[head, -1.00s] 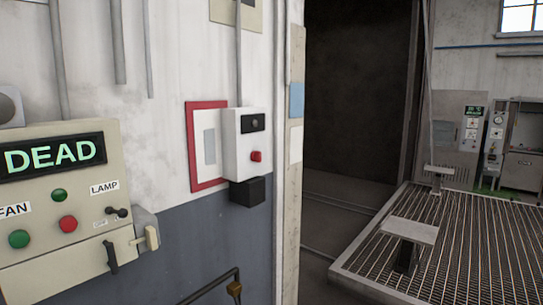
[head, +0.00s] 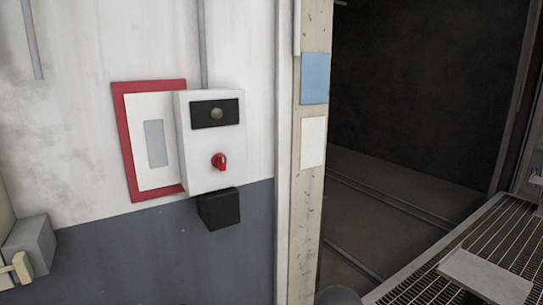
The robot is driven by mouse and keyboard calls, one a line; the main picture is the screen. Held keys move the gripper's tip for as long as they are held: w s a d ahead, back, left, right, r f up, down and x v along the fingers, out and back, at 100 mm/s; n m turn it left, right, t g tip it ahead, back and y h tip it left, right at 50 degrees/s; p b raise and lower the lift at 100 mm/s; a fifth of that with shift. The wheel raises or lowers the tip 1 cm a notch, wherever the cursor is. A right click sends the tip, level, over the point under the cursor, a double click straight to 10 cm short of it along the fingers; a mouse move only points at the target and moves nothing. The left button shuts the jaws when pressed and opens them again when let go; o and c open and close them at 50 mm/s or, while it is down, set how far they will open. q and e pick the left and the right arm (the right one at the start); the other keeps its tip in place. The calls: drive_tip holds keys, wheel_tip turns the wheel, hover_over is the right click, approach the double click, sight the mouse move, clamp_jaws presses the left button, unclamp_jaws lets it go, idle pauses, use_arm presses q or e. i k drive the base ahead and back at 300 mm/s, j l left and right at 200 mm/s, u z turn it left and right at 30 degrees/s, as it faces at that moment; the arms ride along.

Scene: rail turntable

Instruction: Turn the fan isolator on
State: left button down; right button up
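A white box (head: 205,140) is mounted on the wall, left of the middle in the head view. It has a red rotary knob (head: 219,162) on its front and a dark panel with a round grey lamp (head: 216,114) above the knob. The knob's grip looks close to upright. I can read no label on the box, so I cannot tell from print that it is the fan isolator. Neither of my grippers is in view.
A red-framed white board (head: 155,140) is behind the box, and a black box (head: 219,208) hangs below it. A grey box with a cream lever (head: 22,268) is at the lower left edge. Right of the door post (head: 310,200) are a dark opening and a metal grating (head: 450,262).

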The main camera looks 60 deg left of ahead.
sight(219, 161)
drive_tip(key=i+u, duration=0.4)
drive_tip(key=i+l+u, duration=0.15)
drive_tip(key=u, duration=0.25)
drive_tip(key=i+l+u, duration=0.25)
drive_tip(key=u, duration=0.15)
drive_tip(key=i, duration=0.1)
